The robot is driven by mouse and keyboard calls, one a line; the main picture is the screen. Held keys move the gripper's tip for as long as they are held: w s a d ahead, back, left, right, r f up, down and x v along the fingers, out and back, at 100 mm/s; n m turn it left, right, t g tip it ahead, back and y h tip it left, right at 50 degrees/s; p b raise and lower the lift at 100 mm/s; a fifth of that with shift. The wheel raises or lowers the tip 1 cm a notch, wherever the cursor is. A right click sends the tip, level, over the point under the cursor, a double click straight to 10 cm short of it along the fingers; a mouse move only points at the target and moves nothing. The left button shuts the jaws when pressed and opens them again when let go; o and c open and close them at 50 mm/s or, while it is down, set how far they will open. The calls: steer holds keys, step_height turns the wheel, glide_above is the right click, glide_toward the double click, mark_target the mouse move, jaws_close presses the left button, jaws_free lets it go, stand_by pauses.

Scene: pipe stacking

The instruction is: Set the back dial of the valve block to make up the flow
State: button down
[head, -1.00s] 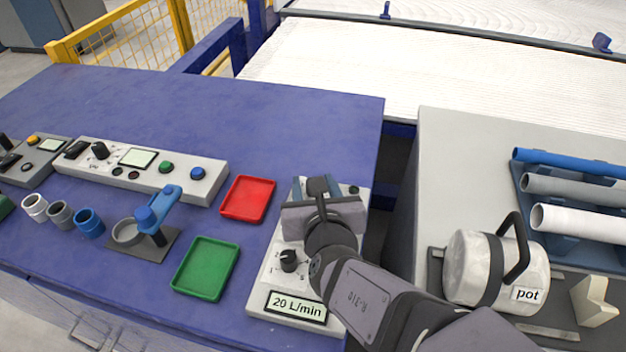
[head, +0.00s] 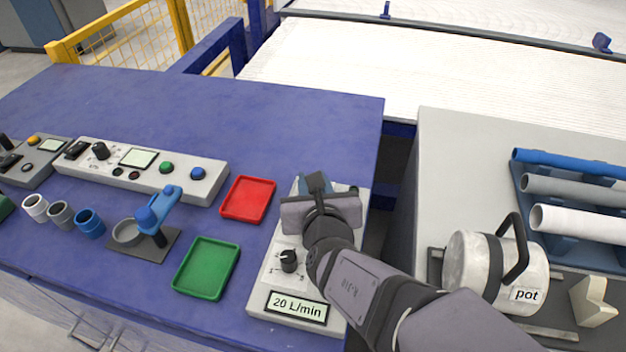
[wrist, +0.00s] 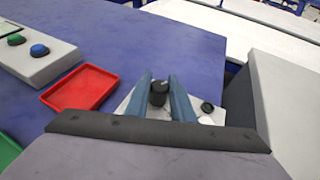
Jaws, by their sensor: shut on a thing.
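The valve block (head: 264,302) is a pale panel on the blue table with a label (head: 297,307) reading "20 L/min". Its front dial (head: 288,260) is a black knob with marks around it. In the wrist view, my gripper (wrist: 160,92) is shut on a black knob, the back dial (wrist: 158,88), with one blue finger on each side. In the head view my gripper (head: 318,186) is over the back part of the block and hides the back dial's setting. A small dark round part (wrist: 207,107) sits to the right of the fingers on the block.
A red tray (head: 248,218) and a green tray (head: 236,248) lie left of the block. To the right, a grey bench (head: 440,150) holds a pot (head: 468,265) and several pipes (head: 580,220). A gap separates the bench from the blue table.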

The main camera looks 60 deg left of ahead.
steer(key=shift+s+r+m+h+p, duration=0.15)
steer(key=shift+m+h+p, duration=0.15)
steer(key=shift+p, duration=0.4)
steer(key=m+t+h+p, duration=0.1)
steer(key=m+t+p, duration=0.1)
steer(key=t+p, duration=0.1)
steer(key=shift+m+h+p, duration=0.3)
steer(key=shift+h+p, duration=0.1)
steer(key=shift+p, duration=0.05)
steer(key=shift+m+t+h+p, duration=1.1)
steer(key=shift+m+h+p, duration=0.1)
steer(key=shift+m+p, duration=0.2)
steer(key=c, duration=1.5)
jaws_free()
steer(key=shift+c, duration=0.2)
steer(key=shift+b+v, duration=0.4)
steer(key=shift+v, duration=3.15)
